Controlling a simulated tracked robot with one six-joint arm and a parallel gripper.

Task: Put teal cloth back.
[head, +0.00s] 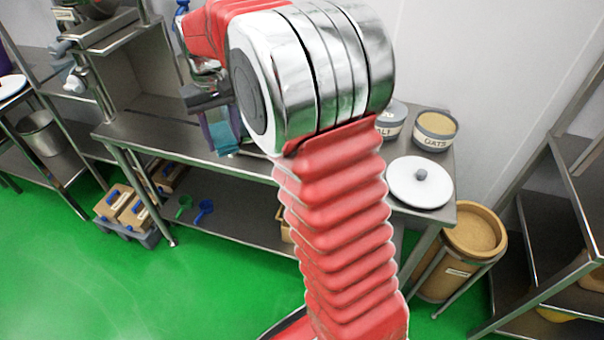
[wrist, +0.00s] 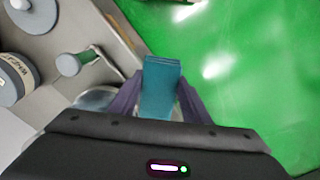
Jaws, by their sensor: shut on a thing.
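The teal cloth (wrist: 161,88) is between the purple fingers of my gripper (wrist: 160,100) in the wrist view. The gripper is shut on it, and the cloth sticks out past the fingertips. In the head view, the teal cloth (head: 225,136) hangs at the front edge of the steel table (head: 178,141), left of my arm. My gripper (head: 222,125) is mostly hidden there behind my own wrist and arm. Whether the cloth touches the table cannot be told.
Labelled tubs (head: 436,131) and a white lid (head: 420,183) stand on the table's right end. Scoops (head: 204,210) lie on its lower shelf. Green floor is open in front.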

